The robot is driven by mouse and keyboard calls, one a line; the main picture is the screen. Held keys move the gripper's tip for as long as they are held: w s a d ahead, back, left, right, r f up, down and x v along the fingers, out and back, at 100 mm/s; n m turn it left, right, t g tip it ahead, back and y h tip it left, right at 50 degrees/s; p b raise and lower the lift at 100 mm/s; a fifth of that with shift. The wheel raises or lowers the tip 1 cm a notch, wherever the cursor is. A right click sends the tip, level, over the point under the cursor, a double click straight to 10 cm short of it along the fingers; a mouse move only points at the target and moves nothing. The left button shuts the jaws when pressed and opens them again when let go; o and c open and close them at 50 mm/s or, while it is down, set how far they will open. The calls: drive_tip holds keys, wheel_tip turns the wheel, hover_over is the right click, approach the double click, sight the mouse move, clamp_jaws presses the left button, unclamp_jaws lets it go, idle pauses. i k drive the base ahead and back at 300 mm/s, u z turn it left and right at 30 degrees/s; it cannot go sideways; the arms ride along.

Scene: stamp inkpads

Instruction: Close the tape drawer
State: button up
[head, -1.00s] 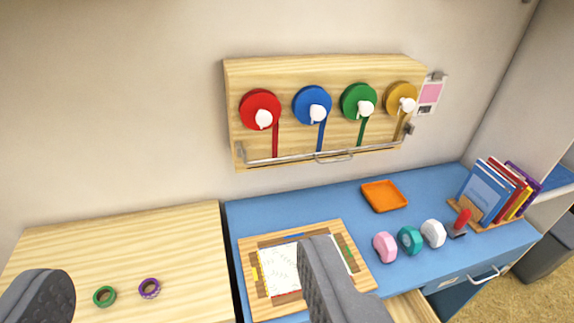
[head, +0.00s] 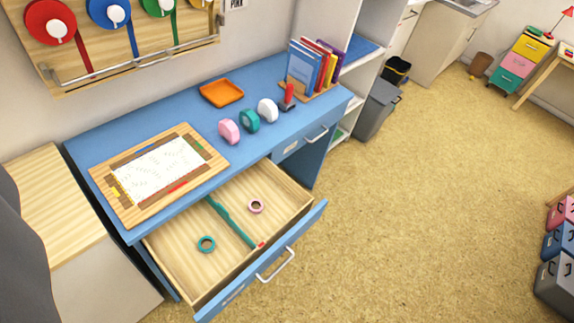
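The tape drawer (head: 272,243) is pulled well out from under the blue desk (head: 175,107). It has a pale wood inside, a blue front and a silver bar handle (head: 275,265).
A second, shut drawer (head: 292,148) sits right of the open one. On the desk are a wooden board with paper (head: 158,170), an orange tray (head: 221,93), tape dispensers and a book rack. The floor (head: 420,220) in front is clear. Coloured boxes stand at far right.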

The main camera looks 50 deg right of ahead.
sight(200, 277)
drive_tip(key=z, duration=0.4)
drive_tip(key=k, duration=0.45)
drive_tip(key=z, duration=0.45)
